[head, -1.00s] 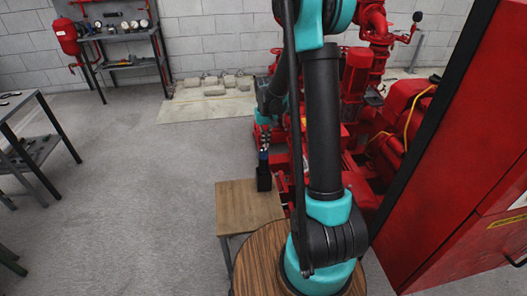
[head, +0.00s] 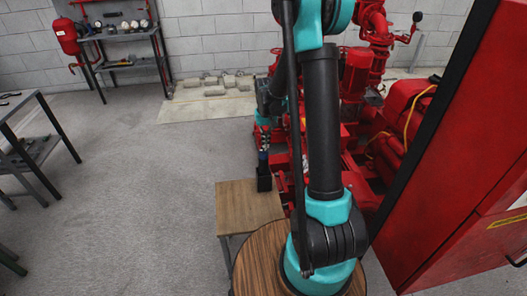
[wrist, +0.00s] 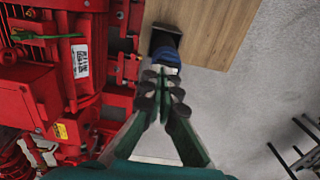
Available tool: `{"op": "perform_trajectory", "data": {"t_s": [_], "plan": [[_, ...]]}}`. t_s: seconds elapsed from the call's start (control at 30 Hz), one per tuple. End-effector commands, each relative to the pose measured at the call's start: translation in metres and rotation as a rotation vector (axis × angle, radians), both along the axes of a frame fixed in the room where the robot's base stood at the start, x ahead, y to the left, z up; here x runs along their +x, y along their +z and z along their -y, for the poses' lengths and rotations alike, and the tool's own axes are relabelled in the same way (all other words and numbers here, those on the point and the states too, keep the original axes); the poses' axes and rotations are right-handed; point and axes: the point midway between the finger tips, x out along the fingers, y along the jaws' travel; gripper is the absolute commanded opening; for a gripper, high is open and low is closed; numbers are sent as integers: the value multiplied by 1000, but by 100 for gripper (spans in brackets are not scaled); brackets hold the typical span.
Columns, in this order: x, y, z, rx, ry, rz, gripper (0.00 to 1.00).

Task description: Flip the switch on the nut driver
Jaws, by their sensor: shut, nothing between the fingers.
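The nut driver (head: 264,181) stands upright near the edge of a small wooden table, its black base down and a blue part above. In the wrist view the nut driver (wrist: 165,40) shows its black base and blue body just beyond my fingertips. My gripper (wrist: 161,78) is shut and empty, its fingertips close together and overlapping the near end of the tool in the picture. I cannot tell whether they touch it. In the head view my gripper (head: 263,143) is small, just above the tool. The switch itself cannot be made out.
The wooden table (head: 238,204) has a clear top to the left of the tool. Red pump machinery (head: 355,90) stands close on the right, with a red cabinet (head: 460,190) nearer. A grey workbench (head: 35,150) stands far left; open floor lies between.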

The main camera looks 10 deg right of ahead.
Motion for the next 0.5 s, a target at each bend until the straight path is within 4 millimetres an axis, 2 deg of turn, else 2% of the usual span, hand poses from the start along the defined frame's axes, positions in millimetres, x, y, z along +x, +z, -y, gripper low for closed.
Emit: {"op": "perform_trajectory", "data": {"t_s": [0.5], "plan": [[0, -7, 0, 0, 0, 0, 0]]}}
